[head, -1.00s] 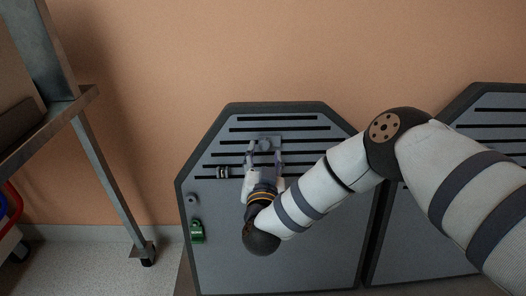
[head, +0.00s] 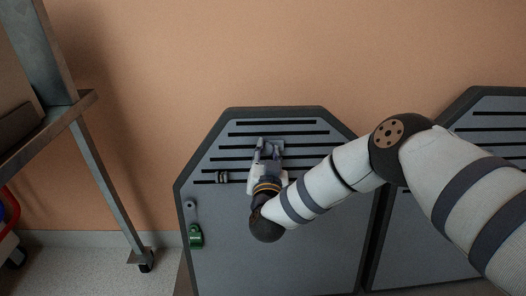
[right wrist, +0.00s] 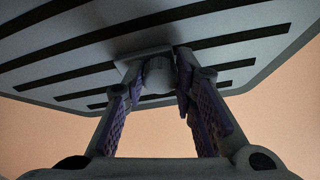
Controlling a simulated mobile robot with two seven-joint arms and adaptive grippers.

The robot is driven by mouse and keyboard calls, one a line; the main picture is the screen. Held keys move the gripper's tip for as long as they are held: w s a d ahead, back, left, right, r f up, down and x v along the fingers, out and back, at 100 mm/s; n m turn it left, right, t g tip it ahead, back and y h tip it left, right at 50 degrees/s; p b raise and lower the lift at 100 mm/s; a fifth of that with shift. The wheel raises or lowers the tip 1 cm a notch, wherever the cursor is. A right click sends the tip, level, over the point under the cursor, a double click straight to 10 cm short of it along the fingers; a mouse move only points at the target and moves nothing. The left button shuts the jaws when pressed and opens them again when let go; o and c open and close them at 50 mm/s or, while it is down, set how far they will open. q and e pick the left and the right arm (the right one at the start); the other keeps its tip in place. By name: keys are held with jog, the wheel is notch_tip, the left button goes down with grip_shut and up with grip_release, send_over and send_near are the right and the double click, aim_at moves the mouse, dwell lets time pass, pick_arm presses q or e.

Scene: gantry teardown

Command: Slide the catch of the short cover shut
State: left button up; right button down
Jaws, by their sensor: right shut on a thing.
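The catch (head: 290,142) is a small grey plate with a round knob, set over the slots near the top of a grey cover (head: 290,235) with a dark rim. My right gripper (head: 268,147) reaches up to it from below and is shut on the knob. In the right wrist view the knob (right wrist: 158,74) sits between the two purple-padded fingers of the right gripper (right wrist: 158,88). The fingers hide part of the catch in the head view. I cannot tell how far along its travel the catch is. My left gripper is not in view.
A green tag-like part (head: 195,237) hangs at the cover's left edge, below a small bracket (head: 221,177). A second slotted cover (head: 495,125) stands at right, partly behind my arm. A metal-framed rack (head: 105,175) stands at left. The orange wall behind is bare.

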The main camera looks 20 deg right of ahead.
aim_at(280, 145)
jog(key=d, duration=0.1)
jog(key=d+p, duration=0.1)
jog(key=shift+s+d+r, duration=0.15)
jog(key=shift+s+d, duration=0.25)
jog(key=shift+d+f, duration=0.2)
jog(key=c, duration=1.3)
grip_release()
jog(key=shift+s+d, duration=0.1)
jog(key=shift+s, duration=0.1)
jog(key=v, duration=1.1)
jog(key=shift+s, duration=0.4)
